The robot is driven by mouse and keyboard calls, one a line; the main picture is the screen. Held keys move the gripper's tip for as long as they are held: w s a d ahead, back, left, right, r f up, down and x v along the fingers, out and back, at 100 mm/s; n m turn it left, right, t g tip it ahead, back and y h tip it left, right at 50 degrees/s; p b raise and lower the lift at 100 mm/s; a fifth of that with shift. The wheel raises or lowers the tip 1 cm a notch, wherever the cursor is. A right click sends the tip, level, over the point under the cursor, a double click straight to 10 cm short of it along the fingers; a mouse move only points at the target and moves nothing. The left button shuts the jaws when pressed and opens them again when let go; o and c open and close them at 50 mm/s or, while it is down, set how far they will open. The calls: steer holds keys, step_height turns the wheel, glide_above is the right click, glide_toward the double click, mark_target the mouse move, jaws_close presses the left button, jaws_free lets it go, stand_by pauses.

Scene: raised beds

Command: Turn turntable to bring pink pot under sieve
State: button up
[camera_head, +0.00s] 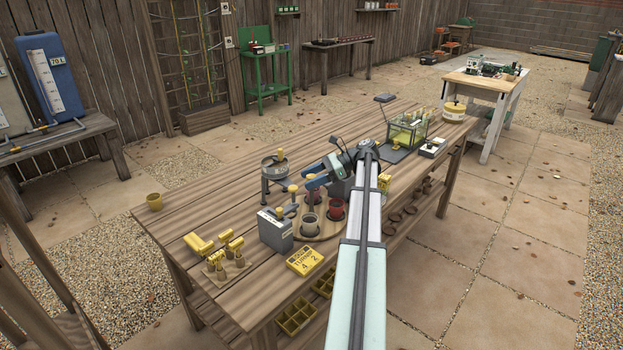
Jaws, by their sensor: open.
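The round wooden turntable (326,232) lies on the near part of the long table, partly hidden by my arm. On it stand a grey pot (311,224) and a dark red pot (337,208); more pots behind them are partly covered. No pot looks clearly pink from here. A round grey pan on legs, which looks like the sieve (272,171), stands at the turntable's back left, with a yellow knob above it. My gripper (309,184) is open, over the back of the turntable, close to yellow-topped pegs. I cannot tell whether it touches one.
A grey box (275,230) stands left of the turntable. A glass case (407,130) and a yellow tub (454,111) stand at the far end.

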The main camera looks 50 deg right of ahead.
step_height(320, 180, up, 10)
stand_by(0.6)
steer(key=shift+s+d, duration=0.2)
steer(key=s+d+f+m+t+h, duration=0.15)
steer(key=s+f+m+t, duration=0.25)
steer(key=s+f, duration=0.9)
steer(key=w+a+r+m+t+h, duration=0.1)
steer(key=w+t, duration=0.1)
steer(key=w, duration=0.5)
steer(key=w+a+r+m+t+h, duration=0.1)
steer(key=w+t, duration=0.1)
steer(key=w, duration=0.6)
steer(key=shift+a+r, duration=0.3)
steer(key=shift+r, duration=0.1)
steer(key=shift+h, duration=0.25)
steer(key=shift+c, duration=0.2)
